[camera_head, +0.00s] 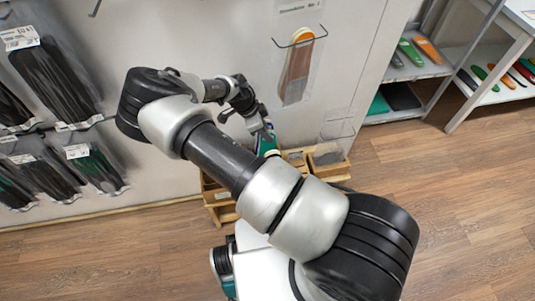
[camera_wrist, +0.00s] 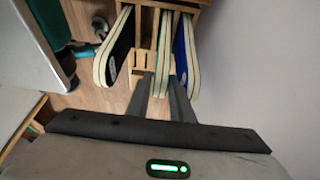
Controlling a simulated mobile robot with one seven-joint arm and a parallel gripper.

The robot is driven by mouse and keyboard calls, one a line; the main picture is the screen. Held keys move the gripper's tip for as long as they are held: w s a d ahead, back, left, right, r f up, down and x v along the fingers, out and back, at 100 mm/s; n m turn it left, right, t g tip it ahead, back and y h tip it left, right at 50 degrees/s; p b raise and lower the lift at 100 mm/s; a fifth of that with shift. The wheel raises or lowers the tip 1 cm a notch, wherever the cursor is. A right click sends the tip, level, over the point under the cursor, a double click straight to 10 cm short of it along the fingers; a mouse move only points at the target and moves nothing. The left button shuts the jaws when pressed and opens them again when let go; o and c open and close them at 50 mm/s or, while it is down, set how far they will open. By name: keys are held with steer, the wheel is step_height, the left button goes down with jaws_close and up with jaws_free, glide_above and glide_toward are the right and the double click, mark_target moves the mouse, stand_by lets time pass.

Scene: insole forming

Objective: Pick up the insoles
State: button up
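In the wrist view, several insoles with cream edges stand on edge in a wooden rack (camera_wrist: 204,3). A dark insole (camera_wrist: 117,48) is on the left, a thin edge-on insole (camera_wrist: 162,50) in the middle and a blue insole (camera_wrist: 187,55) on the right. My gripper (camera_wrist: 161,90) has its two dark fingers apart, one on each side of the middle insole's near end; I cannot tell whether they touch it. In the head view my gripper (camera_head: 266,132) is over the wooden rack (camera_head: 218,196), mostly hidden by my arm.
Wooden bins (camera_head: 326,160) stand beside the rack against the wall. A packaged brown insole (camera_head: 298,68) and black packs (camera_head: 55,80) hang on the wall. Shelves (camera_head: 415,68) with coloured insoles stand at the right. The wooden floor (camera_head: 450,200) is clear on the right.

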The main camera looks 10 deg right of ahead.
steer(key=shift+d+f, duration=0.1)
steer(key=shift+f, duration=0.2)
jaws_close()
steer(key=shift+r, duration=0.15)
